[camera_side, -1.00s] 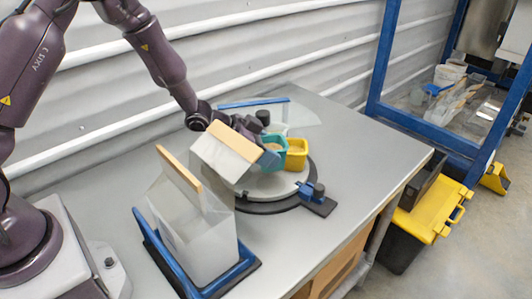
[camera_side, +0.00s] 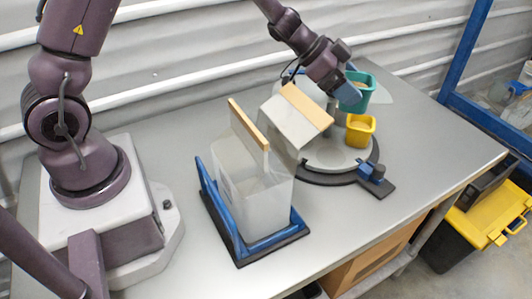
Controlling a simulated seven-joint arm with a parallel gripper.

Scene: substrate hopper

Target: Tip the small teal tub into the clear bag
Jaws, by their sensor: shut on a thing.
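The small teal tub (camera_side: 358,95) is at the upper right, roughly upright, with some tan material visible inside. My gripper (camera_side: 345,95) is shut on its left side, and the fingers partly hide it. The tub appears raised above the grey round stand (camera_side: 337,153). The clear bag (camera_side: 262,200) stands open in a blue frame (camera_side: 243,247) to the left and nearer the camera. A wooden strip (camera_side: 248,124) runs along the bag's back edge. The tub is well apart from the bag.
A yellow tub (camera_side: 360,131) with tan contents sits on the round stand, just below the teal tub. A whitish panel with a wooden edge (camera_side: 292,122) stands tilted between the bag and my gripper. The grey table (camera_side: 420,150) is clear at the right.

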